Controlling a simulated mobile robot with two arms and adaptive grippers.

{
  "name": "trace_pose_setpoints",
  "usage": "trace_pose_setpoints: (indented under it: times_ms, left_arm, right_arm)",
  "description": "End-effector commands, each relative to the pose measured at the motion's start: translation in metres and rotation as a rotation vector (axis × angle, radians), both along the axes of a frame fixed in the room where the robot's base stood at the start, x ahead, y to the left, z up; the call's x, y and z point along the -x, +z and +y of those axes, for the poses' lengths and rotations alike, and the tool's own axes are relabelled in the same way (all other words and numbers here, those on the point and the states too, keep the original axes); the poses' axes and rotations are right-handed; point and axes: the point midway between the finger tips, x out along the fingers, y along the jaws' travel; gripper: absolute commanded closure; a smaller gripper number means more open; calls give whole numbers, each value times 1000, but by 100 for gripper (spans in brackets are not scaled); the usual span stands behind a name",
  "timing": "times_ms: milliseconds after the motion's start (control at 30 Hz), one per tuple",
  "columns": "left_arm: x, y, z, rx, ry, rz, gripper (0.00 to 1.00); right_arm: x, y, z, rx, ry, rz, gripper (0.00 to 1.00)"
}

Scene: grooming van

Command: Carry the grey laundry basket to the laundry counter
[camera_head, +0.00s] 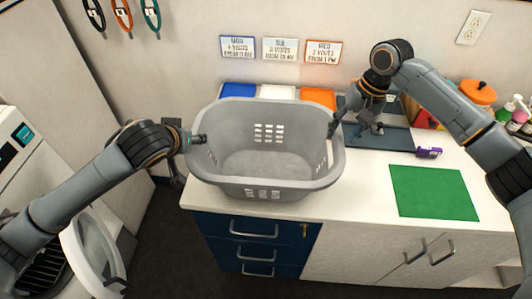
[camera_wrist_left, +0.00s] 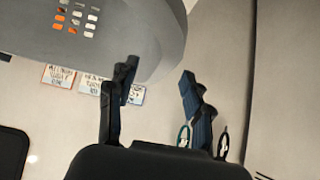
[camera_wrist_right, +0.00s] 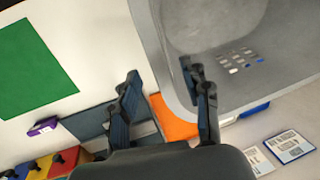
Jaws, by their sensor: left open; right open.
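The grey laundry basket (camera_head: 265,180) stands upright and empty on the left end of the white counter (camera_head: 370,205), its left side close to the counter's end. My left gripper (camera_head: 189,158) is open at the basket's left rim. One finger overlaps the rim and the other is outside, as the left wrist view (camera_wrist_left: 158,85) also shows. My right gripper (camera_head: 354,127) is open at the right rim. In the right wrist view (camera_wrist_right: 165,90) one finger is over the basket (camera_wrist_right: 235,85) and the other is outside it. I cannot tell whether either gripper touches the rim.
A green mat (camera_head: 433,192) and a purple box (camera_head: 429,152) lie right of the basket. A dark blue mat (camera_head: 385,138) is behind my right gripper. Blue, white and orange pieces (camera_head: 318,97) lie behind the basket. A white machine (camera_head: 22,140) stands at the left. Bottles (camera_head: 510,108) are far right.

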Motion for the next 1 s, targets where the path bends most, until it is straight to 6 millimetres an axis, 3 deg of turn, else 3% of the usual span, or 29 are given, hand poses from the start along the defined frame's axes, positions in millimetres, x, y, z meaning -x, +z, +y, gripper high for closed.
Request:
trace_pose_setpoints:
  times_ms: [100,300,700,733,933,1000]
  left_arm:
    - [-15,-15,-1,-1,2,1,50]
    - [-31,-30,-2,1,1,0,50]
    - [-36,-36,-2,0,0,0,50]
    - [-36,-35,-2,0,0,0,52]
    - [-36,-35,-2,0,0,0,92]
    - [-36,-35,-2,0,0,0,100]
  right_arm:
    - [0,-21,5,1,1,3,53]
    - [0,-43,10,1,1,2,53]
    - [-1,-49,11,0,1,0,53]
    - [-1,-49,11,0,1,0,55]
    - [-1,-49,11,0,1,0,96]
    - [-1,-49,11,0,1,0,100]
